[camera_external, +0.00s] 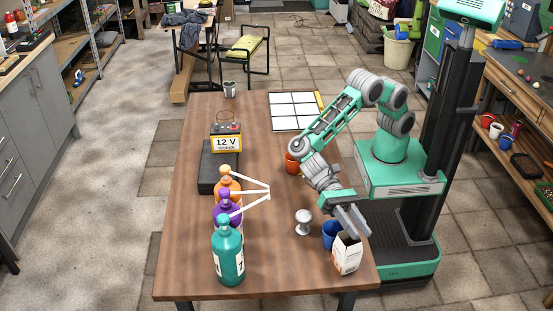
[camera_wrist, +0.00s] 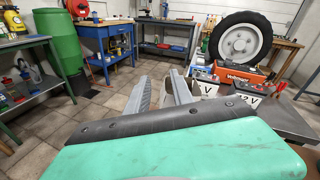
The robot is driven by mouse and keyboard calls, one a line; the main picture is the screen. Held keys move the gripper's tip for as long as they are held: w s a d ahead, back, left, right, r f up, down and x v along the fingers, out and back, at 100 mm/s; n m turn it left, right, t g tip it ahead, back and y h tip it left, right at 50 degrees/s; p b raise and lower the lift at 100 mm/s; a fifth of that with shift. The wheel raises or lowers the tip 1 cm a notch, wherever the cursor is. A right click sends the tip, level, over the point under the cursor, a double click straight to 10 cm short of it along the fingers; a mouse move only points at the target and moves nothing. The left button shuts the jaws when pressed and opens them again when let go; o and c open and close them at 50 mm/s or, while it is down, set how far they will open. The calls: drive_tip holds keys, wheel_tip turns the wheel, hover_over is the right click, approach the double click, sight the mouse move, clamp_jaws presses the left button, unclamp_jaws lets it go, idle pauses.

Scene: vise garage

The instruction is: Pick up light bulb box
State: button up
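The light bulb box (camera_external: 346,256) is a small white carton with a brownish side. It stands upright at the near right corner of the wooden table in the external view. My gripper (camera_external: 353,221) is just above the box, its two grey fingers apart and overlapping the box's top edge in the picture. I cannot tell whether they touch it. In the wrist view my gripper (camera_wrist: 161,94) also shows its fingers apart. A small pale patch lies between them, too hidden to name surely.
A blue cup (camera_external: 330,234) stands right beside the box. A silver goblet-like thing (camera_external: 303,220) is left of it, and an orange-red pot (camera_external: 292,163) is farther back. The table's middle (camera_external: 265,225) is clear.

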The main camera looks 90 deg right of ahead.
sight(363, 242)
drive_tip(key=a+m, duration=0.1)
drive_tip(key=a+m+y, duration=0.1)
drive_tip(key=a, duration=0.1)
drive_tip(key=s+a+f+m, duration=0.1)
drive_tip(key=shift+a+m+b, duration=0.25)
drive_tip(key=shift+m+b, duration=0.05)
drive_tip(key=shift+b, duration=0.05)
drive_tip(key=shift+c, duration=0.6)
clamp_jaws()
idle(0.8)
